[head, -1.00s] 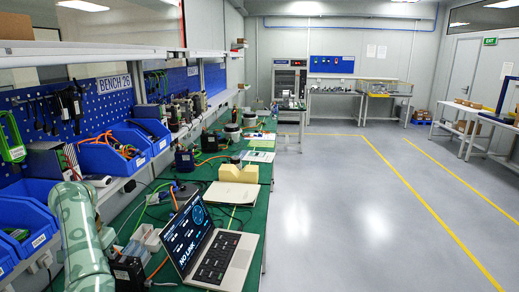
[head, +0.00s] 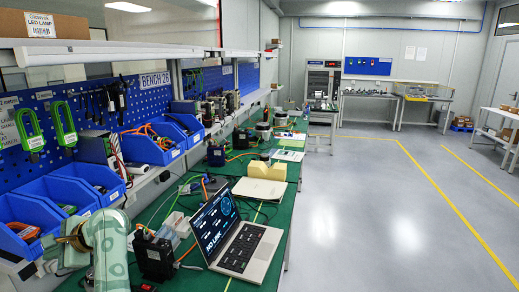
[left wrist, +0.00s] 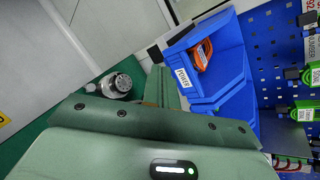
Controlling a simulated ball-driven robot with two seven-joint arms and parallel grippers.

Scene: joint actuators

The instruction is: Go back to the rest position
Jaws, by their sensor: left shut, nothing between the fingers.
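My left arm rises at the lower left of the head view, in pale green patterned covering with a brass-coloured ring at its bend. My left gripper (head: 66,254) is partly hidden there, beside the blue bins. In the left wrist view its green fingers (left wrist: 163,88) are together, shut and empty. A grey cylindrical actuator (left wrist: 115,84) stands on the green bench left of the fingers, apart from them. My right gripper is in neither view.
Blue bins (head: 68,192) line the bench's left side below a pegboard (head: 60,118). An open laptop (head: 235,240) and a black box (head: 154,256) with cables are right of my arm. A shelf (head: 80,50) hangs above. The floor (head: 370,220) is clear.

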